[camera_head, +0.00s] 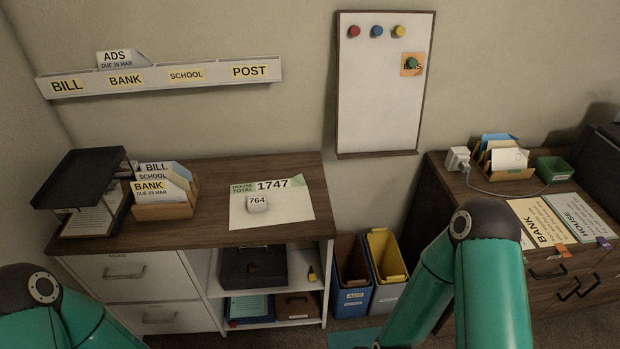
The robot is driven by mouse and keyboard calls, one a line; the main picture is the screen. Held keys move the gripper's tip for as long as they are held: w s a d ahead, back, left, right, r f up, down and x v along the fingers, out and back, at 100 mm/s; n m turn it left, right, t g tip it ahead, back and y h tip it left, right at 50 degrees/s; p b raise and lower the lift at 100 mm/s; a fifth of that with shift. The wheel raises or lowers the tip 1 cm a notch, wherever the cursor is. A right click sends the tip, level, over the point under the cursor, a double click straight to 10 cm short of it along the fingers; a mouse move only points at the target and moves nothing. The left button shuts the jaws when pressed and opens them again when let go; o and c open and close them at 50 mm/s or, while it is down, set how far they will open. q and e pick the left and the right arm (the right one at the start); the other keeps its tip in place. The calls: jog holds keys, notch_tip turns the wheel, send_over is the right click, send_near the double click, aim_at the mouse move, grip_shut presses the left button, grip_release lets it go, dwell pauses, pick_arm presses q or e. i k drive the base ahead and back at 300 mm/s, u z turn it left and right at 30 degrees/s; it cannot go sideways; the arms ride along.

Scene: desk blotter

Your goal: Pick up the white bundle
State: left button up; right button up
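Nothing touches the bundle from above. My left arm shows only at the lower left corner, and my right arm rises at the lower right and bends down out of the picture. Neither gripper shows, so I cannot see their fingers.
A card box (162,208) and black tray stand (82,180) stand left of the sheet. A labelled wall rack (160,77) and whiteboard (382,90) hang behind. Two bins, blue (351,300) and yellow-topped (386,252), fill the gap before the right cabinet (570,265). The cabinet top around the sheet is clear.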

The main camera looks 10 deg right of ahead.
aim_at(254, 203)
jog(key=z, duration=0.15)
jog(key=i, duration=0.6)
jog(key=z, duration=0.4)
jog(key=k, duration=0.9)
jog(key=z, duration=0.15)
jog(key=i, duration=0.9)
